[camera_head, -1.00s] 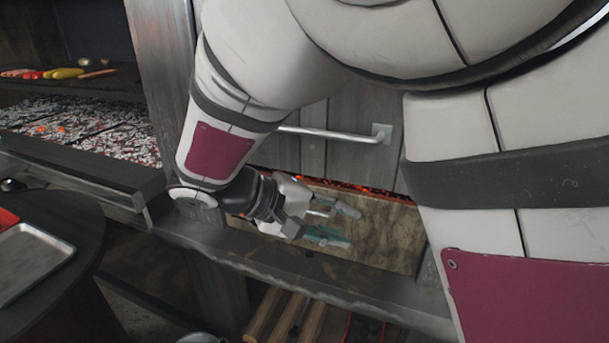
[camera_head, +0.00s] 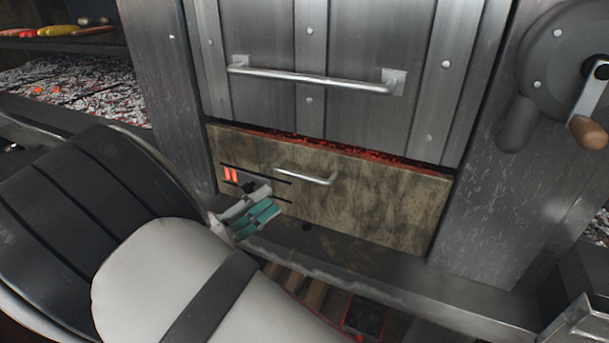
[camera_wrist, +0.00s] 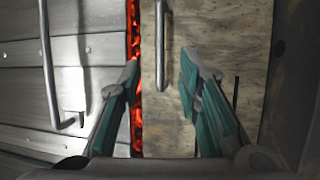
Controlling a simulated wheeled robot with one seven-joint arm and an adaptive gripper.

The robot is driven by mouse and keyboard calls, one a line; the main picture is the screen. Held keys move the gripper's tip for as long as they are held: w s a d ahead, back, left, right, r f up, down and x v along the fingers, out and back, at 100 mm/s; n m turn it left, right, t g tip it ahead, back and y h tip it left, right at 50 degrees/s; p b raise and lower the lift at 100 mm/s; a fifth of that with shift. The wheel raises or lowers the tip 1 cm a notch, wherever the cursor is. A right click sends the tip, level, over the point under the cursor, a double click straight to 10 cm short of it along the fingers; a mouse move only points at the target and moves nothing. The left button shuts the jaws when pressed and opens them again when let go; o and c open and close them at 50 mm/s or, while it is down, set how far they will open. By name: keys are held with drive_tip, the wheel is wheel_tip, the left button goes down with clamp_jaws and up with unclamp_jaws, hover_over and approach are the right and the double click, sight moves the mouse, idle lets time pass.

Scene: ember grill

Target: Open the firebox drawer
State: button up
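The firebox drawer (camera_head: 385,205) has a mottled tan-brown front, low in the grill, with glowing embers along its top edge. Its silver bar handle (camera_head: 308,177) is near the upper middle of the front. My gripper (camera_head: 268,202) is just left of and below the handle in the head view, partly hidden by my arm.
Above the drawer is a grey metal door with a long bar handle (camera_head: 310,78). A crank wheel with a wooden knob (camera_head: 588,132) is at right. A ledge (camera_head: 390,284) runs below the drawer. A coal bed (camera_head: 75,88) glows at left.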

sight(298, 177)
drive_tip(key=b+x, duration=0.1)
drive_tip(key=x, duration=0.9)
drive_tip(key=shift+w+d, duration=0.25)
drive_tip(key=shift+w, duration=0.05)
clamp_jaws()
